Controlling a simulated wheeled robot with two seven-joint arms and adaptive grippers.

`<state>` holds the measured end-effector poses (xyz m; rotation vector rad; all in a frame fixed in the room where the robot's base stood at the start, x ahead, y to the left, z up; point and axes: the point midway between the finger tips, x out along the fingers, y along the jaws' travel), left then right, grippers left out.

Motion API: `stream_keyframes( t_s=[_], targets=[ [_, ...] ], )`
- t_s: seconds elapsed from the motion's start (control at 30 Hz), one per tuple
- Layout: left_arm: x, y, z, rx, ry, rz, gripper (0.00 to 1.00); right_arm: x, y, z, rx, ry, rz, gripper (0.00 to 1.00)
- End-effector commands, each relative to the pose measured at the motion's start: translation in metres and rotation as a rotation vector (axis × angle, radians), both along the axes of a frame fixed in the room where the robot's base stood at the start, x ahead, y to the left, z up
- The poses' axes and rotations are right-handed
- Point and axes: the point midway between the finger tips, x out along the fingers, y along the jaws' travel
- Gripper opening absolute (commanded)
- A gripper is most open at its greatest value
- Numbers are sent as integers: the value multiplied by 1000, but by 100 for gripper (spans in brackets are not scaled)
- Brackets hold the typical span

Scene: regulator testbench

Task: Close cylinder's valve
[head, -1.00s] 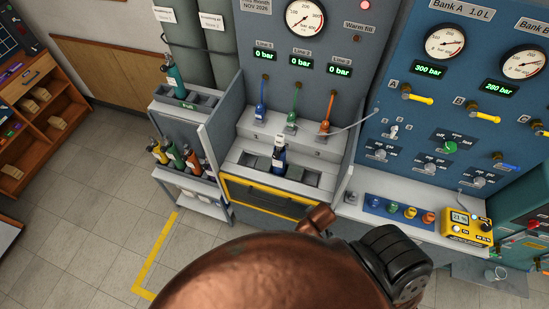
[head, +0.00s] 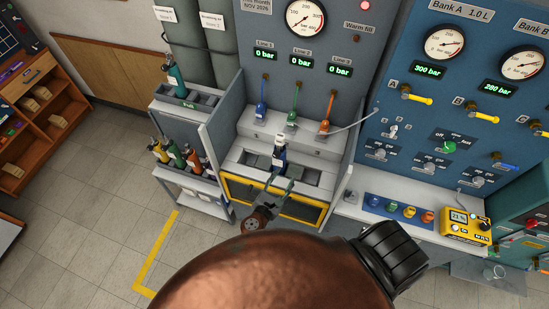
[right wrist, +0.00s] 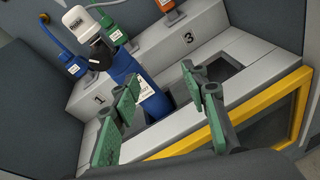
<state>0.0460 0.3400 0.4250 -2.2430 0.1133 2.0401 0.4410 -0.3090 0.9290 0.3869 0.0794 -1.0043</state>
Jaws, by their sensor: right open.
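The blue cylinder (head: 279,158) stands upright in the middle slot of the fill bench. In the right wrist view the blue cylinder (right wrist: 127,68) has a black valve body (right wrist: 97,54) with a white knob (right wrist: 80,22) on top. My right gripper (head: 281,182) is just in front of the cylinder, its fingers pointing at it. In the right wrist view, the green-padded fingers of my right gripper (right wrist: 163,80) are apart and empty, with the cylinder beyond the left finger. The cylinder's lower part is hidden in the slot. My left gripper is not in view.
Blue (head: 261,112), green (head: 292,116) and orange (head: 326,126) fill connectors sit on the ledge behind. A yellow-framed front (head: 300,210) lies below the slots. A side rack (head: 185,165) holds several cylinders at left. A yellow meter (head: 466,226) is at right.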

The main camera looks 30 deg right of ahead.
Motion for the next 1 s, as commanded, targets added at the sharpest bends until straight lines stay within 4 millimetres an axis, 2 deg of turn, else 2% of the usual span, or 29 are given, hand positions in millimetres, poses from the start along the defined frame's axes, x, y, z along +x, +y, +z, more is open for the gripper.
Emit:
stream_keyframes(
  t_s=[0.03, 0.1, 0.2, 0.27, 0.37, 0.7, 1.0],
  targets=[
    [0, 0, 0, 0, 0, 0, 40, 11, 15, 12, -106, 23, 50, 41],
    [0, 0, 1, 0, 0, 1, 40, 20, 32, 25, -224, 47, 100, 41],
    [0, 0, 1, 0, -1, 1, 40, 27, 46, 37, -326, 66, 138, 41],
    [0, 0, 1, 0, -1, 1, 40, 30, 49, 40, -354, 70, 147, 41],
    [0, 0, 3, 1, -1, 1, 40, 37, 43, 42, -366, 72, 150, 41],
    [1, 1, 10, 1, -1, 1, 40, 69, 3, 41, -361, 72, 149, 41],
    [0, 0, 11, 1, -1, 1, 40, 78, -8, 40, -357, 72, 149, 41]
  ],
)
